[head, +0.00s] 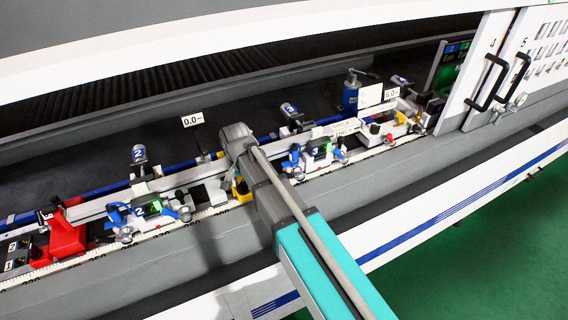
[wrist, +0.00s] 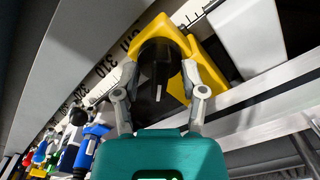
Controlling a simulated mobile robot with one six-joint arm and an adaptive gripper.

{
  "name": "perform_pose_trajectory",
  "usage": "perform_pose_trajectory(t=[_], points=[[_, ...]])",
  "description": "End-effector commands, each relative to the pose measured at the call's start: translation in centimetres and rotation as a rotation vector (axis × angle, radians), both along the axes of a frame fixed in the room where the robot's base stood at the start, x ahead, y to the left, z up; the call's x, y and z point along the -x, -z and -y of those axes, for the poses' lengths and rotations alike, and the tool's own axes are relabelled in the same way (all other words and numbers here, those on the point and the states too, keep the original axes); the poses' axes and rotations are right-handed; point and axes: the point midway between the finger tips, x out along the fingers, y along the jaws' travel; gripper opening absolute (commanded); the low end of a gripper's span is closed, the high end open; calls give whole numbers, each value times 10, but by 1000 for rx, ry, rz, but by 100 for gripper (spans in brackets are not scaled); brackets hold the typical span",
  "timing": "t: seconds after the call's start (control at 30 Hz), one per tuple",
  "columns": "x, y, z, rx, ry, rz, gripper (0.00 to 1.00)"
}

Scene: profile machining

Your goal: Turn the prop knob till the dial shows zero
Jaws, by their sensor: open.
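In the wrist view, a black knob (wrist: 158,82) with a white mark line sits on a yellow prop (wrist: 207,52). My gripper (wrist: 159,92) is open, with one finger on either side of the knob. Whether the fingers touch it I cannot tell. A white sign (head: 193,120) on a post close by reads 0.0, and another sign (head: 392,93) farther right reads 5.0.
A long rail with a scale (head: 215,210) runs across the machine. Clamps numbered 2 (head: 138,212) and 3 (head: 317,151) stand on both sides of my arm. A red block (head: 66,238) is at left. White doors with black handles (head: 487,82) are at right.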

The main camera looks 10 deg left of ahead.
Motion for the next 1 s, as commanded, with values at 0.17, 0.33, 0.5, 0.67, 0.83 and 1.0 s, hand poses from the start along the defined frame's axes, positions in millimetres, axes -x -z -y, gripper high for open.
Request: perform_pose_trajectory(t=[0.17,0.33,0.5,0.67,0.83,1.0], points=[[0,0,0,0,-111,0,54],[0,0,0,0,-224,0,54],[0,0,0,0,-335,0,54],[0,0,0,0,-441,0,54],[0,0,0,0,-551,0,54],[0,0,0,0,-663,0,54]])
